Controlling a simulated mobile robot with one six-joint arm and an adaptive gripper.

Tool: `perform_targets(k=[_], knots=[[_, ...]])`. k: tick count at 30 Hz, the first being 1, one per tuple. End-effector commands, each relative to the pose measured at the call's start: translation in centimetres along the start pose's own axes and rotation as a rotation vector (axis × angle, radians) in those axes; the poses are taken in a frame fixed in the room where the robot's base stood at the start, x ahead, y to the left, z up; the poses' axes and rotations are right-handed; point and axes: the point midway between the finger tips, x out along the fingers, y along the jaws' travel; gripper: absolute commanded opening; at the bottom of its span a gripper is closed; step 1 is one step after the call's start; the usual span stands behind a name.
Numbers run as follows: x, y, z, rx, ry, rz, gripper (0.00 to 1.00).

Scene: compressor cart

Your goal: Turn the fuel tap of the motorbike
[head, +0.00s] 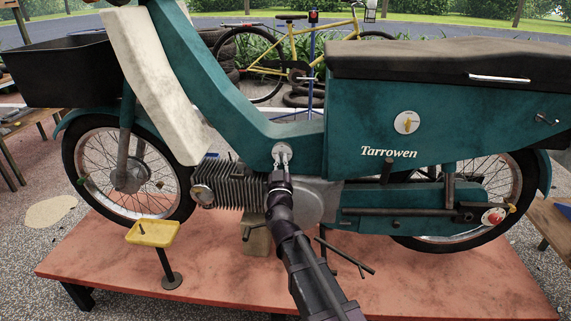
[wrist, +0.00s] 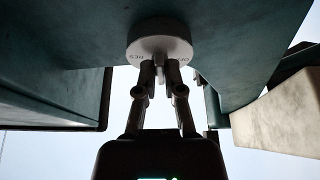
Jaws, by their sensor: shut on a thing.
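The teal motorbike (head: 250,110) stands on a low red platform. The fuel tap (head: 281,149) is a pale round plate low on the bike's frame, above the finned engine. In the wrist view the fuel tap (wrist: 160,32) shows as a white disc with lettering, "RES" among it. My gripper (head: 283,162) reaches up to the tap from below. In the wrist view my gripper (wrist: 160,68) has its fingertips close together at the disc, shut on the tap's lever.
The finned engine (head: 238,187) lies left of my arm, with pedals and exhaust to the right. A yellow tray on a stand (head: 153,233) is at the front left. A yellow bicycle (head: 290,55) stands behind.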

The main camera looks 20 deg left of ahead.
Motion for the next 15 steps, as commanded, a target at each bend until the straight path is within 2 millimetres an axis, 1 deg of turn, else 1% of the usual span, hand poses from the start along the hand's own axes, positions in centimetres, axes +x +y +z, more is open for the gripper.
perform_targets(k=[1,7,15], knots=[[1.34,-0.57,-0.08,0.018,0.010,0.015,0.00],[1.44,-0.53,-0.10,0.113,0.011,0.055,0.00],[1.45,-0.45,-0.10,0.160,0.012,0.076,0.00]])
